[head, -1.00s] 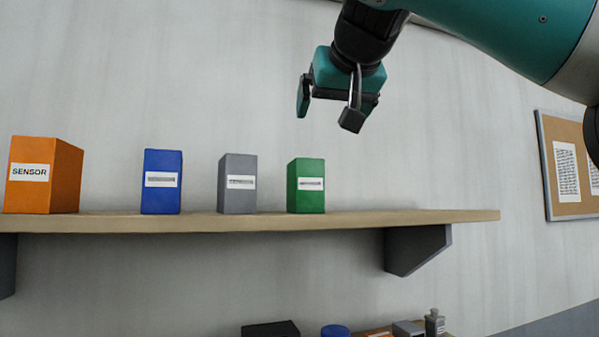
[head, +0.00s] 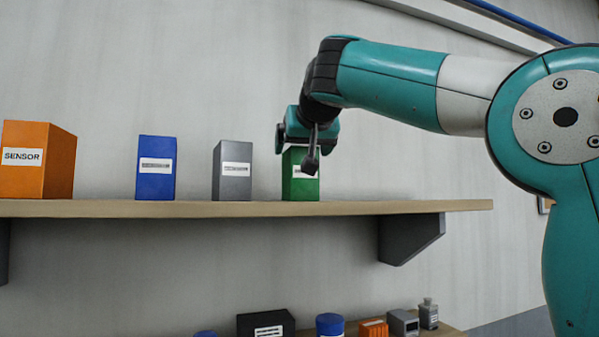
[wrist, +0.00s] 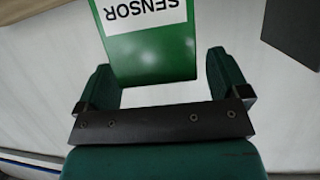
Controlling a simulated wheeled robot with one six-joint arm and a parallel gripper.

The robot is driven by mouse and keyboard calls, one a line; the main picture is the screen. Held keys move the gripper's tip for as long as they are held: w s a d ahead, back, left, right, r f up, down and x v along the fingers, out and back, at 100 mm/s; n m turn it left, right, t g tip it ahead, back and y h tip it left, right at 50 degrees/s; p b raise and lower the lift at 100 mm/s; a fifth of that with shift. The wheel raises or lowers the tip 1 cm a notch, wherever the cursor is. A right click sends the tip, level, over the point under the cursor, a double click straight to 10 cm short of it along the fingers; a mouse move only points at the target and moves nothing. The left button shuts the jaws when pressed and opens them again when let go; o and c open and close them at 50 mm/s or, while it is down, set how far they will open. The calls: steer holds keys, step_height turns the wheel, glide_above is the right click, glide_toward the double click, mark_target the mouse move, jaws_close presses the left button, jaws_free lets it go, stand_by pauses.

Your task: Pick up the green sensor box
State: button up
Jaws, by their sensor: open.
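The green sensor box (head: 300,185) stands upright on the wooden shelf, the rightmost of the boxes there. In the wrist view the green box (wrist: 152,55) shows its white SENSOR label, upside down, at the top of the picture. My gripper (head: 297,150) is at the upper part of the box in the head view and covers some of its top. In the wrist view the two fingers (wrist: 158,72) are apart, one on each side of the box's near end. Whether either finger touches the box I cannot tell.
A grey box (head: 232,172) stands left of the green one, then a blue box (head: 156,168) and a larger orange SENSOR box (head: 35,165). The shelf (head: 360,208) is bare to the right. Several items, including a black box (head: 265,323), sit lower down.

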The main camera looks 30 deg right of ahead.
steer(key=shift+x, duration=0.85)
steer(key=c, duration=1.2)
steer(key=shift+c, duration=1)
steer(key=shift+r, duration=0.1)
steer(key=shift+r, duration=0.1)
